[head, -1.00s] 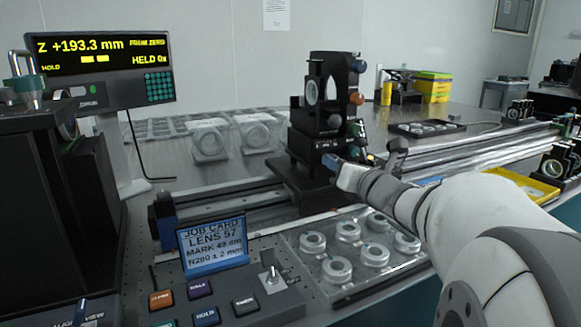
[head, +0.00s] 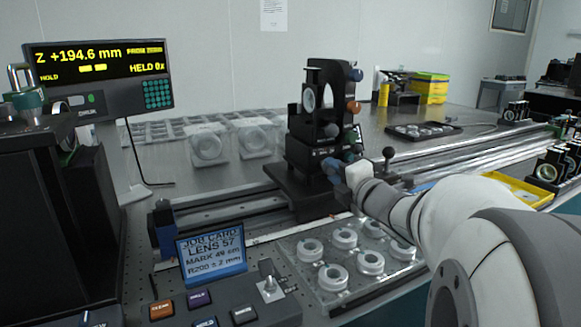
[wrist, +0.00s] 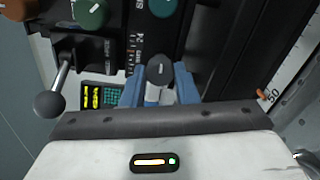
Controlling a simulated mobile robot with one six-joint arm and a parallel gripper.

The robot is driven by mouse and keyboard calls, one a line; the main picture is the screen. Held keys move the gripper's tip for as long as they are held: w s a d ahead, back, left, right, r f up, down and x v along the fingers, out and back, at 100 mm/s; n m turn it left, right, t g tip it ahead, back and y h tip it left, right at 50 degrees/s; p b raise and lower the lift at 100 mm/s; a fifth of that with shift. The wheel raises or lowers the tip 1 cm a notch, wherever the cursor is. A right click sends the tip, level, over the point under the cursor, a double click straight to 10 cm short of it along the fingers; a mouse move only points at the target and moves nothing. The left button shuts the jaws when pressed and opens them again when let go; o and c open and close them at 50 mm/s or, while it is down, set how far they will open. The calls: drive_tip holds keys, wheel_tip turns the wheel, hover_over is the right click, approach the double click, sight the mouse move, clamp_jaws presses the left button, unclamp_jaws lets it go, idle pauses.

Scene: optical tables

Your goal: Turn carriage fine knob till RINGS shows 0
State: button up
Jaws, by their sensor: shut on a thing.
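The carriage (head: 300,190) stands on the rail and bears a black upright mount with a round lens (head: 309,98). My gripper (head: 335,170) is at the carriage's right front side. In the wrist view its blue fingers (wrist: 158,88) are shut on a dark round knob (wrist: 160,68), one finger on each side. The knob is beside a printed scale near the mark 24. The readout (head: 98,75) shows Z +194.6 mm, HOLD, HELD 0x and two yellow bars. I cannot read a RINGS value on it.
A lever with a black ball (wrist: 49,104) is left of the gripper in the wrist view. A tray of ring-shaped optics (head: 322,295), a job card (head: 211,254) and a button box (head: 245,316) are in front. Green and orange knobs (head: 354,107) are above on the mount.

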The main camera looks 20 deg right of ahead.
drive_tip(key=m+p, duration=0.2)
drive_tip(key=m, duration=0.3)
drive_tip(key=shift+a+p, duration=0.2)
drive_tip(key=shift+p, duration=0.15)
drive_tip(key=shift+f+m+p, duration=0.1)
drive_tip(key=shift+m+p, duration=0.85)
drive_tip(key=shift+m, duration=1.05)
drive_tip(key=shift+f, duration=0.1)
drive_tip(key=o, duration=0.8)
drive_tip(key=shift+a, duration=0.1)
drive_tip(key=shift+o, duration=1)
drive_tip(key=shift+m, duration=0.3)
drive_tip(key=shift+s+d+r, duration=0.2)
drive_tip(key=shift+s+d, duration=0.05)
drive_tip(key=s, duration=0.2)
drive_tip(key=s+d+p, duration=0.1)
drive_tip(key=s, duration=0.4)
drive_tip(key=shift+s+d+f+p, duration=0.1)
drive_tip(key=shift+s+d+p, duration=0.05)
drive_tip(key=shift+p, duration=0.15)
